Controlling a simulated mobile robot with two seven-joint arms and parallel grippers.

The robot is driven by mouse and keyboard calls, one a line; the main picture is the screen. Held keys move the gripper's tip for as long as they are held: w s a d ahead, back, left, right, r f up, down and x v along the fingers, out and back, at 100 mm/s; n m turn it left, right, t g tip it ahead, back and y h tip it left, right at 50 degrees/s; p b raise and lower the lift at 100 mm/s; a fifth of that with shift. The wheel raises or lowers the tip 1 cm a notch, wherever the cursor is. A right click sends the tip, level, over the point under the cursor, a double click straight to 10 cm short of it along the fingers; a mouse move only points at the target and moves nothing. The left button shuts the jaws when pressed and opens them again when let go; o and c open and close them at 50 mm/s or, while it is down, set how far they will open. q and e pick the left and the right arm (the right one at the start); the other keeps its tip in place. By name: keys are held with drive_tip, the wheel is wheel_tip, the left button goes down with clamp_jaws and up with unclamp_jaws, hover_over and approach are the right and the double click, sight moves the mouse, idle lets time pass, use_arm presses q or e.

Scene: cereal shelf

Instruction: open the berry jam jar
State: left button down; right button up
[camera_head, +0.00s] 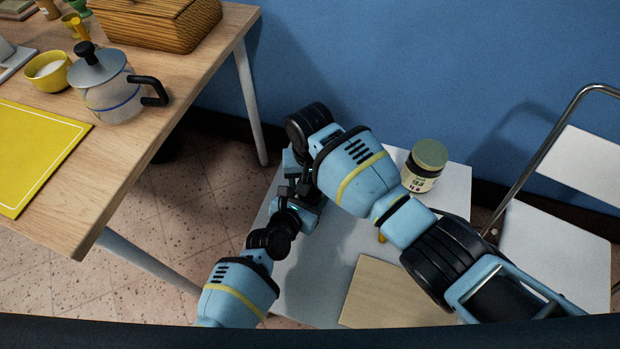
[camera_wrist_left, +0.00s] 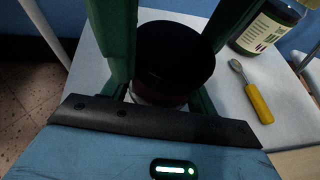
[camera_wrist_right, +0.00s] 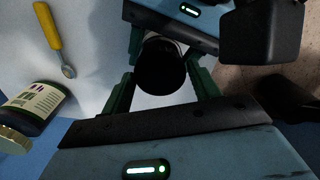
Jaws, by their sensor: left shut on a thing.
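A jar with a black lid and a dark reddish body (camera_wrist_left: 172,58) stands between my left gripper's green fingers in the left wrist view. My left gripper (camera_wrist_left: 168,75) is shut on it. In the right wrist view its round dark top (camera_wrist_right: 160,68) lies between the fingers of my right gripper (camera_wrist_right: 163,80), which are spread around it, apparently without gripping. In the head view my left gripper (camera_head: 310,208) and right gripper (camera_head: 292,172) meet over the small table, and the arms hide the jar. Its label is not readable.
A second jar with an olive-green lid (camera_head: 430,155) stands at the small white table's (camera_head: 330,275) back right. A yellow-handled spoon (camera_wrist_left: 258,100) and a wooden board (camera_head: 390,295) lie nearby. A folding chair (camera_head: 555,240) is right; a wooden table with teapot (camera_head: 105,90) is left.

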drive_tip(key=c, duration=0.6)
drive_tip(key=shift+n, duration=1.2)
drive_tip(key=o, duration=1.1)
drive_tip(key=shift+r, duration=2.3)
drive_tip(key=shift+r+m, duration=1.3)
drive_tip(key=shift+r, duration=0.45)
drive_tip(key=shift+c, duration=0.5)
drive_tip(key=shift+f, duration=4.05)
